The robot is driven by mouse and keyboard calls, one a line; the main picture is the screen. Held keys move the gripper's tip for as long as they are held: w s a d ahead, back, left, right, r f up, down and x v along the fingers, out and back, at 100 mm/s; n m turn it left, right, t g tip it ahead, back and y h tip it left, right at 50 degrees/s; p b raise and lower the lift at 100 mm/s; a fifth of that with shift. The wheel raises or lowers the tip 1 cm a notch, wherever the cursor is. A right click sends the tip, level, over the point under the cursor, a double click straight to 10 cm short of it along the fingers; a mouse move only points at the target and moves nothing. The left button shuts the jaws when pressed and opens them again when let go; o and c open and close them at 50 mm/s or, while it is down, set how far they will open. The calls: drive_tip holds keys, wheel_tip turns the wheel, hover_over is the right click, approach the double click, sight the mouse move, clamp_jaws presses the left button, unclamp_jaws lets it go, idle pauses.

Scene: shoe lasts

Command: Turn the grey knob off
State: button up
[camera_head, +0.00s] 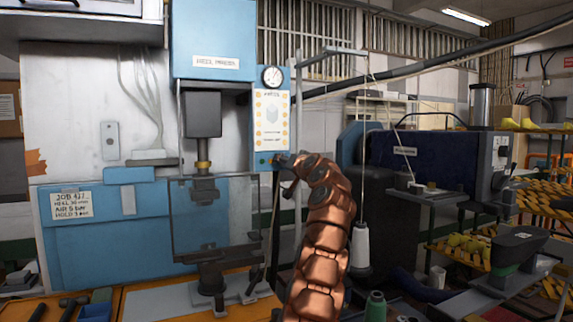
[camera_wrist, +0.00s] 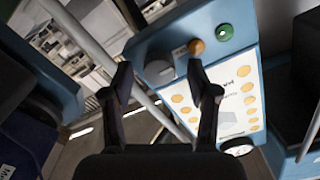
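The grey knob (camera_wrist: 159,72) sits on the end of a blue and white control panel (camera_wrist: 240,95) in the wrist view, beside an orange button (camera_wrist: 196,47) and a green button (camera_wrist: 224,32). My gripper (camera_wrist: 160,76) is open, with one dark finger on each side of the knob in the picture. I cannot tell whether either finger touches it. In the head view, my gripper (camera_head: 286,168) is at the lower right corner of the panel (camera_head: 271,122) and hides the knob. The knob's setting is not readable.
The panel belongs to a blue heel press (camera_head: 214,40) with a clear guard (camera_head: 215,218) left of my arm. A pressure gauge (camera_head: 272,76) tops the panel. A thin grey upright pole (camera_head: 298,130) stands close right of it. A dark blue machine (camera_head: 430,152) is further right.

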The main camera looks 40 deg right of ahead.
drive_tip(key=shift+s, duration=0.1)
drive_tip(key=v, duration=1.1)
drive_tip(key=shift+s+a, duration=0.2)
drive_tip(key=shift+s, duration=0.15)
idle(0.9)
